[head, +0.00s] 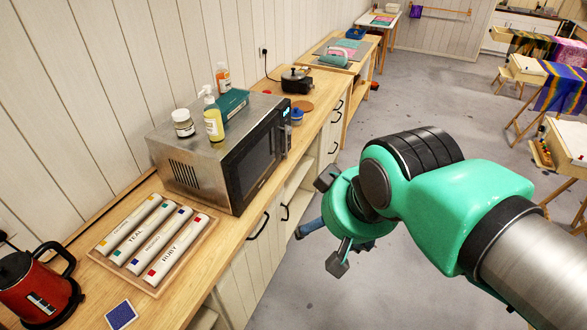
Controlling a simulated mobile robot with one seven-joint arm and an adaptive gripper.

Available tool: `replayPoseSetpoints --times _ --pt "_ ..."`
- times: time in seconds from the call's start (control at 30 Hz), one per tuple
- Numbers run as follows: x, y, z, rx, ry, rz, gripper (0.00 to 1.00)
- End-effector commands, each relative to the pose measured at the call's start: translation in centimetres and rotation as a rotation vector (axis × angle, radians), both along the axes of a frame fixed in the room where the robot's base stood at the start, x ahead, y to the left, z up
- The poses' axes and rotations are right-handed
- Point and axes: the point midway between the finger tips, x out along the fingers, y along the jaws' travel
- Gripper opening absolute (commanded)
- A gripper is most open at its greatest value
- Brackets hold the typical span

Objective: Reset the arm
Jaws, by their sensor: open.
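My arm reaches in from the lower right in the head view, with green and black links. My gripper (329,222) is at the end of it, to the right of the wooden counter and over the grey floor. The wrist link hides part of the gripper.
A wooden counter (180,305) runs along the left wall. On it are a microwave (215,163) with bottles on top, a tray (153,291) of labelled tubes, a red kettle (38,290) and a blue tile (121,314). Open floor (440,120) lies beyond my arm.

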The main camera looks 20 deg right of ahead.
Motion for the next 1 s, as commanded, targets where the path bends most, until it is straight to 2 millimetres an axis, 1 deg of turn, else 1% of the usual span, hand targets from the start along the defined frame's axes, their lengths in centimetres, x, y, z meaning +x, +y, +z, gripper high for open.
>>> replayPoseSetpoints --times 0.03,0.2,0.33,1.0 --pt "0.0 0.0 -0.6 0.000 0.000 0.000 0.78" --pt "0.0 0.0 -2.5 0.000 0.000 0.001 0.78" --pt "0.0 0.0 -3.5 0.000 0.000 0.001 0.78" --pt "0.0 0.0 -3.5 0.000 0.000 0.001 0.78"
